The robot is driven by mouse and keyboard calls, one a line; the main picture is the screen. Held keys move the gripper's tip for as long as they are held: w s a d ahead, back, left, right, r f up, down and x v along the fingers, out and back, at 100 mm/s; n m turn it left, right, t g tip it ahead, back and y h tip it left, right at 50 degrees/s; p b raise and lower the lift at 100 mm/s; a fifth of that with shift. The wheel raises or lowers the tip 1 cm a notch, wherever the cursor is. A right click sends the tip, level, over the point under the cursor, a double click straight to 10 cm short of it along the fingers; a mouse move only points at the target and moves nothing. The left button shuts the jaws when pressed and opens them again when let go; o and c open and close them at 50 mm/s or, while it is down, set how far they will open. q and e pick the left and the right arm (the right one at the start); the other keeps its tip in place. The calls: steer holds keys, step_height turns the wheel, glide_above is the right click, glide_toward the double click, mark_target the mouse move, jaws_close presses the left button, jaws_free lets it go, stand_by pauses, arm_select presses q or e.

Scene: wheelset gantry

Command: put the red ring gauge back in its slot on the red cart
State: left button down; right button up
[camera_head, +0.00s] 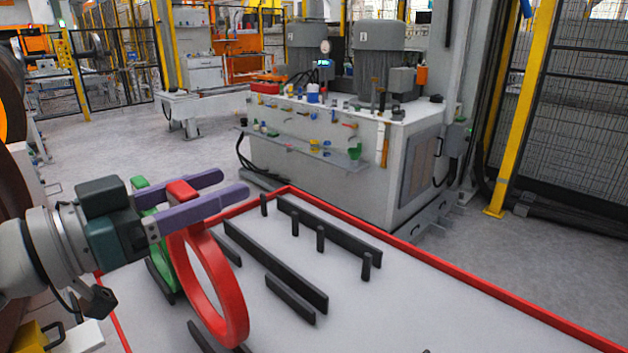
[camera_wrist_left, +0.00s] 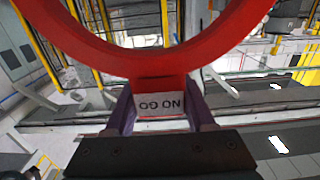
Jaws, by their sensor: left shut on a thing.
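The red ring gauge (camera_head: 220,285) hangs upright below my left gripper (camera_head: 233,184), over the left part of the red cart. The purple fingers are shut on its red top block. In the left wrist view the red ring (camera_wrist_left: 150,58) spans the top, and its block between the fingers (camera_wrist_left: 160,108) bears an upside-down "NO GO" label. The cart has a pale top and a red rim (camera_head: 445,272). Black rails (camera_head: 275,265) and short posts stand on it. I cannot tell whether the ring's lower edge touches the cart. My right gripper is not in view.
A green ring gauge (camera_head: 158,255) stands behind the red one, partly hidden by it and my gripper. Beyond the cart is a grey hydraulic unit (camera_head: 320,150) with motors. A yellow post (camera_head: 520,115) and mesh fence stand right.

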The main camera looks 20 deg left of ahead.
arm_select(q)
steer(key=shift+r+p, duration=0.1)
steer(key=shift+p, duration=0.5)
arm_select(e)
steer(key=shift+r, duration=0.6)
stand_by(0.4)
arm_select(q)
steer(key=shift+f+b, duration=2.4)
steer(key=shift+f, duration=0.55)
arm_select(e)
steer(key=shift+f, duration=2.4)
arm_select(q)
steer(key=shift+c, duration=0.8)
jaws_free()
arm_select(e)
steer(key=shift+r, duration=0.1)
arm_select(q)
steer(key=v, duration=1)
steer(key=shift+p, duration=0.4)
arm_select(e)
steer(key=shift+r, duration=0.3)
arm_select(q)
steer(key=shift+w, duration=0.15)
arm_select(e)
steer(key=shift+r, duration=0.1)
